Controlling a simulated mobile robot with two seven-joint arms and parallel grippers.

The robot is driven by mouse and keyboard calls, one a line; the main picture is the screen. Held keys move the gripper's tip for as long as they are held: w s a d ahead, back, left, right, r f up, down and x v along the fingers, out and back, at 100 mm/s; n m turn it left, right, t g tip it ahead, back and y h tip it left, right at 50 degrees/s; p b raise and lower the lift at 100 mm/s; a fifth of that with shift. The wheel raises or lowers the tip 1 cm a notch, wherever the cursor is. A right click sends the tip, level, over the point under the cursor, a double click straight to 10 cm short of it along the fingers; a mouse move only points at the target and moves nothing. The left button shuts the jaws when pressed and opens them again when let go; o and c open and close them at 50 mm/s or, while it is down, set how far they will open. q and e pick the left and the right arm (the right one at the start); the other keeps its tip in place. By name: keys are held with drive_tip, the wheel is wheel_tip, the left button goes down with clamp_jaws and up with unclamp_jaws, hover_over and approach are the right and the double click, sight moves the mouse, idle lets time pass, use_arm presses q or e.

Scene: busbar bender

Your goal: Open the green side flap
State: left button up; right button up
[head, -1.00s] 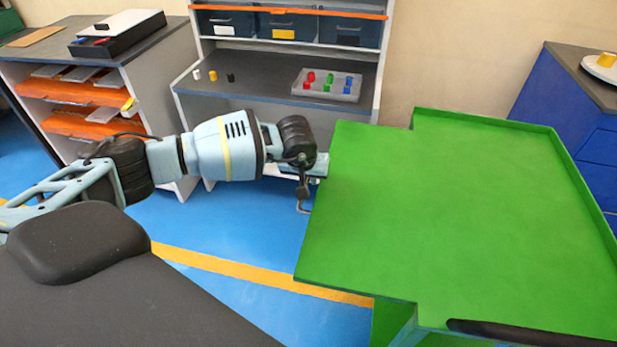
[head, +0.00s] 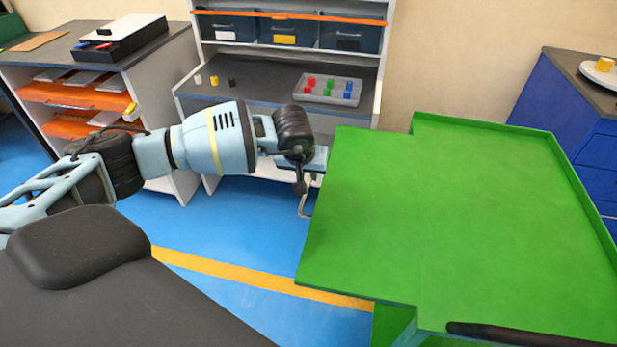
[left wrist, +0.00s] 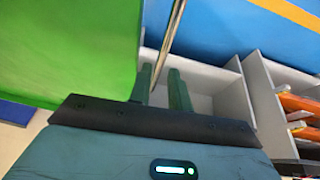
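The green side flap (head: 365,215) is the left part of the large flat green top in the head view. It looks level with the rest of the top. My left gripper (head: 316,165) is at the flap's left edge, and its fingers are mostly hidden in the head view. A thin bent metal rod (head: 304,206) hangs beside that edge. In the left wrist view the fingers (left wrist: 160,78) stand apart, with the rod (left wrist: 172,42) running between or just beyond them; I cannot tell whether they touch it. The green panel (left wrist: 65,50) fills the left there. My right gripper is not in view.
A grey shelf unit (head: 262,83) with blue bins and a tray (head: 328,95) of coloured pegs stands behind the gripper. Another cabinet (head: 150,75) is at the left, and a blue cabinet (head: 560,120) at the right. The blue floor (head: 225,235) left of the flap is clear.

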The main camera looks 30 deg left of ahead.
use_arm(q)
drive_tip(key=shift+v, duration=1.85)
